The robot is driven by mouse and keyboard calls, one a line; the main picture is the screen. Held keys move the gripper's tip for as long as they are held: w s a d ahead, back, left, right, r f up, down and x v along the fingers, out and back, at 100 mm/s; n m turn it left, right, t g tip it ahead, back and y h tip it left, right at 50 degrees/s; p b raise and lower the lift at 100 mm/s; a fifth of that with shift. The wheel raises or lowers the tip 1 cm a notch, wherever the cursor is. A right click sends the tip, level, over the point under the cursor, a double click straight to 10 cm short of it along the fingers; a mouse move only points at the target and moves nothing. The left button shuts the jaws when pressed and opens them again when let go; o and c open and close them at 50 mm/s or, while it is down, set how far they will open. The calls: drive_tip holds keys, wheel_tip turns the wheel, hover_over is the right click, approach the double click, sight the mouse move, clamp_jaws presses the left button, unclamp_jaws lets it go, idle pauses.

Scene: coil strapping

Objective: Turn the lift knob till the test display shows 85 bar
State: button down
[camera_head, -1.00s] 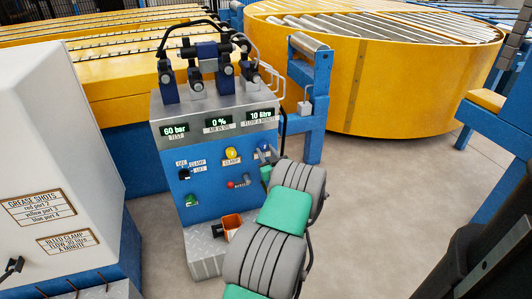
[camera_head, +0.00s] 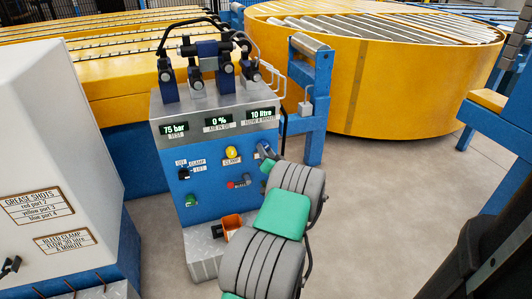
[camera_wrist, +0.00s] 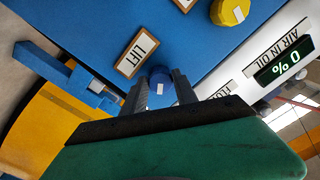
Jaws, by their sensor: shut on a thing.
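The test display (camera_head: 174,128) on the hydraulic panel reads 75 bar in the head view. The blue lift knob (camera_wrist: 161,88) stands beside the LIFT label (camera_wrist: 137,53) in the wrist view. My gripper (camera_wrist: 159,93) is shut on the knob, with one dark finger on each side of it. In the head view my gripper (camera_head: 266,155) is at the panel's right side, and my arm hides most of the knob and its label.
A yellow clamp knob (camera_head: 231,152) sits left of the lift knob. Other displays read 0 % air in oil (camera_head: 218,121) and 10 litre (camera_head: 261,114). Hoses and valves top the panel.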

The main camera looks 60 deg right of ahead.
drive_tip(key=shift+m, duration=2.3)
drive_tip(key=c, duration=1)
unclamp_jaws()
drive_tip(key=shift+o, duration=0.2)
drive_tip(key=p+v, duration=0.2)
drive_tip(key=v, duration=0.5)
drive_tip(key=shift+s+a, duration=0.3)
drive_tip(key=shift+a, duration=0.05)
drive_tip(key=shift+r, duration=0.15)
